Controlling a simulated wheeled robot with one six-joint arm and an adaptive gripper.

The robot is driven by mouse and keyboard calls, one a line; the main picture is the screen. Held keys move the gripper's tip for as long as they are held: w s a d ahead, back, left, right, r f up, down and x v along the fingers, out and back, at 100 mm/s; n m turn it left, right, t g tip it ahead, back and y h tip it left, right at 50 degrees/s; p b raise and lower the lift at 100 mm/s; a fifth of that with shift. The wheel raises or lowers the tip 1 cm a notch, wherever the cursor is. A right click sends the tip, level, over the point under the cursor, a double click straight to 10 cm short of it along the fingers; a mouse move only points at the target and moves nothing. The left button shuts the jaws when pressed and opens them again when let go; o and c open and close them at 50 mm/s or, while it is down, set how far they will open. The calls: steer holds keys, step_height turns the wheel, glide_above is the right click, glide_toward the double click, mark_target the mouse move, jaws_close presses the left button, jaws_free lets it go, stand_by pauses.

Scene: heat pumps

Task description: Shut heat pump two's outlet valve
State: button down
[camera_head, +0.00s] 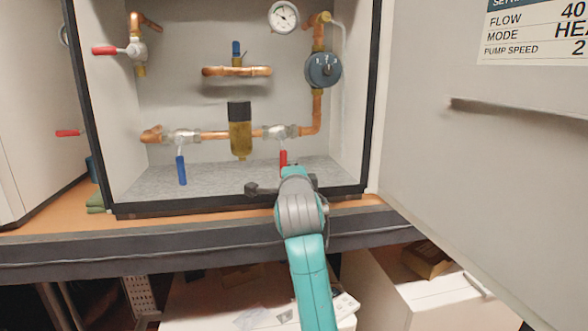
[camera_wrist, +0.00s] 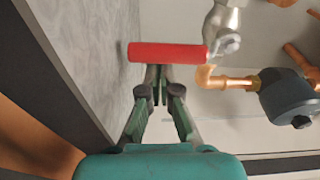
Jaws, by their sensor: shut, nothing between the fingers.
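A valve (camera_head: 281,131) with a red handle (camera_head: 283,157) sits at the lower right of the pipework in the open cabinet. Its handle hangs down, across the pipe line. In the wrist view the red handle (camera_wrist: 167,53) lies sideways just beyond my fingertips, with the metal valve body (camera_wrist: 222,35) at its right end. My gripper (camera_wrist: 157,75) is shut and empty, its tips close to the handle; I cannot tell if they touch it. In the head view my arm's end hides the fingers and the handle's lower part. No label shows which valve is the outlet.
A valve with a blue handle (camera_head: 181,170) hangs at lower left, a brass filter (camera_head: 240,135) between. Another red handle (camera_head: 105,51) is at upper left, a pump (camera_head: 323,70) and gauge (camera_head: 284,17) at upper right. The open door (camera_head: 480,150) bounds the right side.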

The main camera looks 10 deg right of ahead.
steer(key=shift+a, duration=0.1)
stand_by(0.3)
steer(key=d, duration=0.4)
steer(key=shift+w+d, duration=0.15)
steer(key=shift+w, duration=0.25)
steer(key=s, duration=0.3)
steer(key=s+a, duration=0.1)
steer(key=s, duration=0.4)
steer(key=shift+s+a, duration=0.15)
steer(key=shift+s, duration=0.15)
steer(key=shift+s+a, duration=0.15)
steer(key=shift+s, duration=0.55)
